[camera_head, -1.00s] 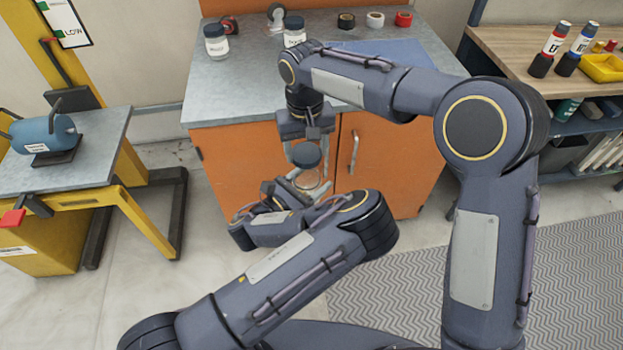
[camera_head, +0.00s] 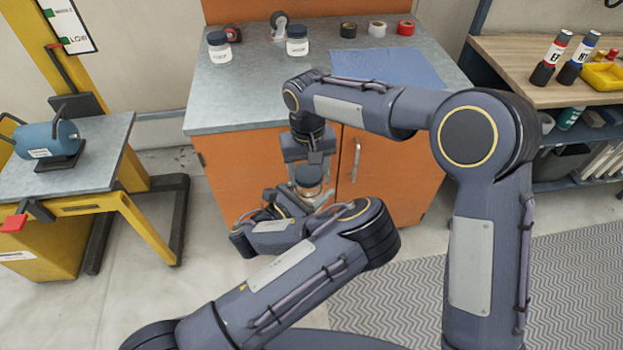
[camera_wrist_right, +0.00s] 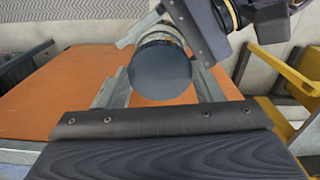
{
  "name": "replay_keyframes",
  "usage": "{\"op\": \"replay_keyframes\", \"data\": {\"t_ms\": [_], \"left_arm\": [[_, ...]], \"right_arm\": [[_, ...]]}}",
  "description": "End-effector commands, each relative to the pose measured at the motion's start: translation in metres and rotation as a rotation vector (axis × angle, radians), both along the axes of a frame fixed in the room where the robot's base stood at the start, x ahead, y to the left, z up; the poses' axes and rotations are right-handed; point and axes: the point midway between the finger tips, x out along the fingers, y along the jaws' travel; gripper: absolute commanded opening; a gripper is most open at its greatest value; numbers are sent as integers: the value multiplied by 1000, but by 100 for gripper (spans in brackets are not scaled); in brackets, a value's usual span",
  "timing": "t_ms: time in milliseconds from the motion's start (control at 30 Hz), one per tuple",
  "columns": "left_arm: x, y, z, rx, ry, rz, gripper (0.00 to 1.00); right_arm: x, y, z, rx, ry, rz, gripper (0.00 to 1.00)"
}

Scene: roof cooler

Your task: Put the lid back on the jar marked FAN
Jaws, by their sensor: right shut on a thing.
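The dark round lid (camera_head: 308,176) is between the fingers of my right gripper (camera_head: 307,166), which comes down from above. In the right wrist view the lid (camera_wrist_right: 160,72) faces the camera, with the right fingers on either side. The clear jar (camera_head: 309,193) is right under the lid, held in my left gripper (camera_head: 290,197) in front of the orange cabinet. In the wrist view the jar's glass (camera_wrist_right: 163,33) shows just beyond the lid. The lid sits at the jar's mouth; I cannot tell whether it is fully seated. No marking on this jar is readable.
Two lidded, labelled jars (camera_head: 219,48) (camera_head: 297,41) stand on the grey counter (camera_head: 255,85) at the back. Tape rolls (camera_head: 377,28) and a blue mat (camera_head: 390,68) are there too. The orange cabinet (camera_head: 240,165) is close behind both grippers.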

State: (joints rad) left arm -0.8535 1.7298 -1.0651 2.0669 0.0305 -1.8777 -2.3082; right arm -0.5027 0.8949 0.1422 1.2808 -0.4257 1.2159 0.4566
Motion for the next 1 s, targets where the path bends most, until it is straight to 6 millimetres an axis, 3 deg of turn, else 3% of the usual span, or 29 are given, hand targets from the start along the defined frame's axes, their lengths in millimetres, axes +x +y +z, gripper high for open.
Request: {"op": "replay_keyframes", "data": {"t_ms": [1000], "left_arm": [[0,0,0,0,-1,0,24]], "right_arm": [[0,0,-18,0,0,2,39]]}}
